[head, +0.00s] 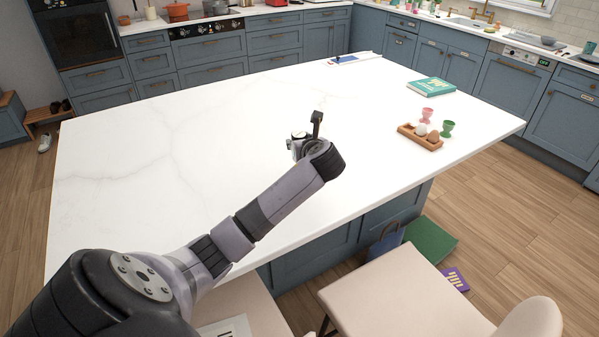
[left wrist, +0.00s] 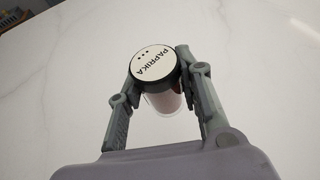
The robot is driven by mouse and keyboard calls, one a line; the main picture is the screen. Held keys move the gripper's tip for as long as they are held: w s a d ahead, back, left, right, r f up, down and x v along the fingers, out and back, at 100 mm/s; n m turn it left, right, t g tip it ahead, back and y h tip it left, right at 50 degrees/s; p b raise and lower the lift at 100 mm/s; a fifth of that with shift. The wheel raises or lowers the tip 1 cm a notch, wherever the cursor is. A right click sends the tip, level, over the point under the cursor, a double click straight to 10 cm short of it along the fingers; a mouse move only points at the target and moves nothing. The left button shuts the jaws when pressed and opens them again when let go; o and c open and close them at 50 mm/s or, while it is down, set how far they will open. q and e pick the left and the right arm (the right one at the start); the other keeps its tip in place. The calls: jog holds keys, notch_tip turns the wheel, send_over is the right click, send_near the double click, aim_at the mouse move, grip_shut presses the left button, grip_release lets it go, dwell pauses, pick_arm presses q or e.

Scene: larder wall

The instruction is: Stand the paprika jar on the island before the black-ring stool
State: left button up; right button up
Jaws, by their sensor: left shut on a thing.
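The paprika jar (left wrist: 156,65) shows in the left wrist view with its round white lid, black-rimmed and lettered PAPRIKA, facing the camera. My left gripper (left wrist: 158,78) is shut on it, one finger on each side. In the head view my left gripper (head: 304,138) is over the white island (head: 150,190), inward from its near edge; the jar is mostly hidden there. I cannot tell whether the jar's base touches the top. Two pale stools, one (head: 400,295) at right and one (head: 255,305) at left, stand at the near side; no black ring is distinguishable. My right gripper is out of view.
The island's left and middle are clear.

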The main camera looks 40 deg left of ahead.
pick_arm(q)
notch_tip(320, 180, down, 10)
jog(key=shift+f, duration=0.2)
dwell(0.3)
jog(key=o, duration=1.2)
jog(key=shift+f, duration=0.1)
jog(key=v, duration=1.2)
